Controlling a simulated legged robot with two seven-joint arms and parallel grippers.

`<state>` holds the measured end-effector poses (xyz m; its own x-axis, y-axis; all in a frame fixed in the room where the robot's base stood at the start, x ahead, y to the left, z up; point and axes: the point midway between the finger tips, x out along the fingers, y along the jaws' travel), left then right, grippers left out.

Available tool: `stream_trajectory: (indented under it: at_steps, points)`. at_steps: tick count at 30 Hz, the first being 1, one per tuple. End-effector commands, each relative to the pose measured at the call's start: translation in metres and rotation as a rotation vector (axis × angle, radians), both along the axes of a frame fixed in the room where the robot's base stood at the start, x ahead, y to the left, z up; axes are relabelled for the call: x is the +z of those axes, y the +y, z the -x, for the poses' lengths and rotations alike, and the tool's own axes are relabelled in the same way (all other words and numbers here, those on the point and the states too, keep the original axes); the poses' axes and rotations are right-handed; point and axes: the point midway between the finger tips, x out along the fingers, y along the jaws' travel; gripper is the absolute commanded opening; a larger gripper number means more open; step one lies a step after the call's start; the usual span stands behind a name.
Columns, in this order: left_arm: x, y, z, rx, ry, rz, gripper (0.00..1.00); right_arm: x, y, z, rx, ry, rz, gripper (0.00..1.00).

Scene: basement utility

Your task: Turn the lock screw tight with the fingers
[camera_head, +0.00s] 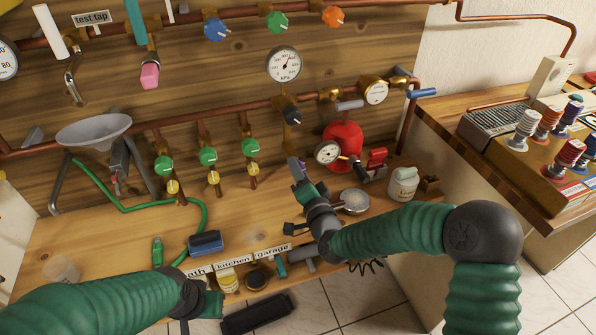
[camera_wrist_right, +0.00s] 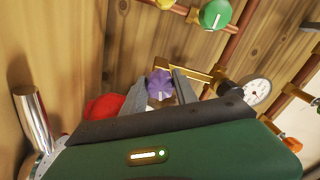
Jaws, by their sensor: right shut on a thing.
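The lock screw is a small purple ribbed knob (camera_wrist_right: 160,84). In the right wrist view it sits between the two grey fingers of my right gripper (camera_wrist_right: 160,88), which is shut on it. In the head view my right gripper (camera_head: 298,170) reaches to the pipework below the round gauge, and only a bit of purple shows beside its fingers. My left gripper (camera_head: 208,304) is low at the bottom of the head view, away from the screw; its fingers are not clear.
A red vessel (camera_head: 343,143) and a small gauge (camera_head: 327,152) stand just right of my right gripper. Green-handled valves (camera_head: 208,156) are to its left. A blue block (camera_head: 206,242) and a white jar (camera_head: 403,184) are on the bench. The bench's left-middle part has free room.

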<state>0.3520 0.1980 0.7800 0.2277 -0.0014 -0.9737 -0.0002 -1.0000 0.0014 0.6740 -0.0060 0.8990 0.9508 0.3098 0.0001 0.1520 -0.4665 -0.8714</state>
Motion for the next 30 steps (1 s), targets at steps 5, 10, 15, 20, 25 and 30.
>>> stream_trajectory:
  at_steps: [5,10,15,20,25,30]
  points:
    - [0.0000,0.0000,0.0000,0.000,0.000,0.000,0.00,-0.0028,-0.0021,-0.0001,-0.004,0.056,-0.157,0.00]
    - [0.0006,0.0000,0.0000,0.000,0.000,0.000,0.00,-0.0031,-0.0022,-0.0001,-0.004,0.107,-0.310,0.00]
    - [0.0015,0.0000,0.0000,0.000,0.000,0.000,0.00,-0.0035,-0.0021,0.0001,-0.005,0.157,-0.460,0.00]
    - [0.0023,0.0000,0.0000,0.000,0.000,0.000,0.00,-0.0042,-0.0024,0.0001,-0.006,0.199,-0.588,0.00]
    - [0.0029,0.0000,0.0000,0.000,0.000,0.000,0.00,-0.0049,-0.0022,0.0001,-0.007,0.236,-0.698,0.00]
    - [0.0032,0.0000,0.0000,0.000,0.000,0.000,0.00,-0.0059,-0.0023,0.0002,-0.008,0.262,-0.773,0.00]
